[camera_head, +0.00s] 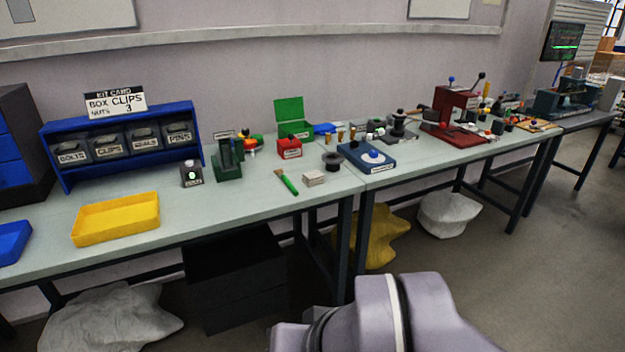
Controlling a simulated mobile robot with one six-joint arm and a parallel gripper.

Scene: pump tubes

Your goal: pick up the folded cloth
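A small pale beige, flat, layered stack (314,178) lies near the front edge of the bench, right of a green-handled brush (288,183); it looks like a folded cloth, but it is too small to be sure. A flat blue piece (325,128) lies farther back, beside the open green box, and could also be cloth. My gripper is out of view; only pale grey links of my arm show at the bottom, in front of the bench and well short of both pieces.
A black spool-like part (332,161), a blue device (367,158) and a red box (289,148) stand around the beige stack. The open green box (294,128) is behind. A yellow tray (116,218) lies left. Bare bench top (235,205) is clear between.

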